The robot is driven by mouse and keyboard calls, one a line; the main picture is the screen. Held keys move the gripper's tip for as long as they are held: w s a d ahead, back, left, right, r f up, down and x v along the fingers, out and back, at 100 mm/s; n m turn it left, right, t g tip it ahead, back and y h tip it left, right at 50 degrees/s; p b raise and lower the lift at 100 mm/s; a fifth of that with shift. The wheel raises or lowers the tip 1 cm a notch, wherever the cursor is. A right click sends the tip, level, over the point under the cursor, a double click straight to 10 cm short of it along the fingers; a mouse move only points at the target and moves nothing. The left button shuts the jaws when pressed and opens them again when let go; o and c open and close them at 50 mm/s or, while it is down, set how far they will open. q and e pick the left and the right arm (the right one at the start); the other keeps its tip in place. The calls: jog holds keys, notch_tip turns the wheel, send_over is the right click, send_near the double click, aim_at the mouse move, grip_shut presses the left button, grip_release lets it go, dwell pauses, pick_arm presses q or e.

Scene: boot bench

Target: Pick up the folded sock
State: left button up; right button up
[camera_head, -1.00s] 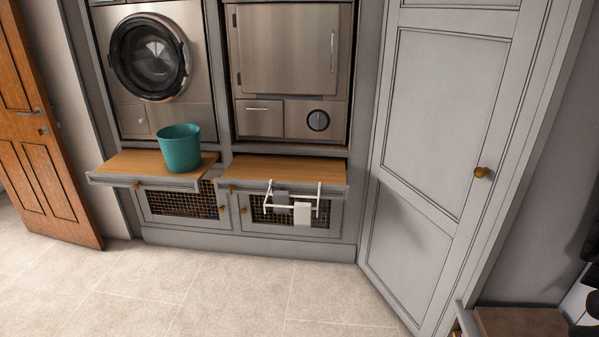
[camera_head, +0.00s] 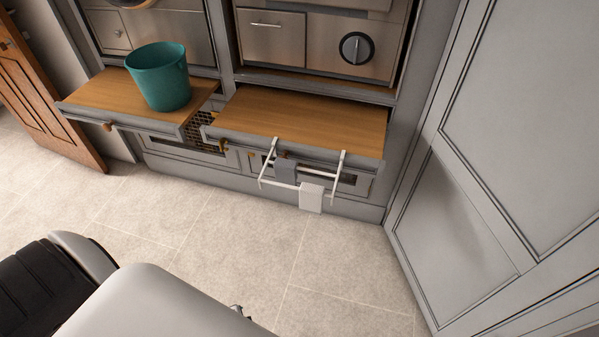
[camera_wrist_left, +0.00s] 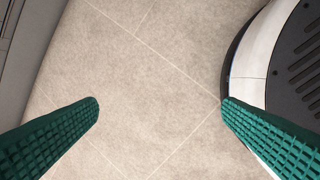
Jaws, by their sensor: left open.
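Two small folded cloths hang on a white rail rack (camera_head: 283,186) at the front of the right wooden shelf: a grey one (camera_head: 285,171) and a whitish one (camera_head: 312,198). Either could be the folded sock; I cannot tell which. My left gripper (camera_wrist_left: 160,102) is open and empty in the left wrist view, its green ribbed fingers wide apart above bare floor. No cloth shows between them. In the head view my arm covers the lower left, well short of the rack. My right gripper is not in view.
A teal bucket (camera_head: 158,78) stands on the left pull-out shelf (camera_head: 95,92). The right shelf (camera_head: 300,118) is bare and juts out above the rack. A grey cabinet door (camera_head: 480,190) stands to the right. The tiled floor (camera_head: 240,225) before the bench is clear.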

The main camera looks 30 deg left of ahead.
pick_arm(q)
jog(key=w+a+r+m+t+y, duration=0.1)
jog(key=w+a+r+m, duration=0.15)
jog(key=w, duration=0.35)
jog(key=w+a+r+m+t, duration=0.1)
jog(key=w+a+r+m, duration=0.15)
jog(key=w, duration=0.35)
jog(key=m+t+y+b, duration=0.1)
jog(key=m+t+b, duration=0.5)
jog(key=m, duration=1.3)
send_near(285, 164)
jog(key=shift+w+a+f+m+t+p, duration=0.15)
jog(key=shift+w+a+f+t, duration=0.2)
jog(key=shift+w+f, duration=0.75)
jog(key=shift+w+a+f+m+t+p, duration=0.3)
jog(key=shift+w+f, duration=0.4)
jog(key=shift+w, duration=0.75)
jog(key=shift+w+a+f+m+t+p, duration=0.1)
jog(key=shift+w+a+f+t, duration=0.3)
jog(key=shift+w+f, duration=0.7)
jog(key=shift+w+r, duration=0.2)
jog(key=shift+r, duration=0.05)
jog(key=c, duration=1.1)
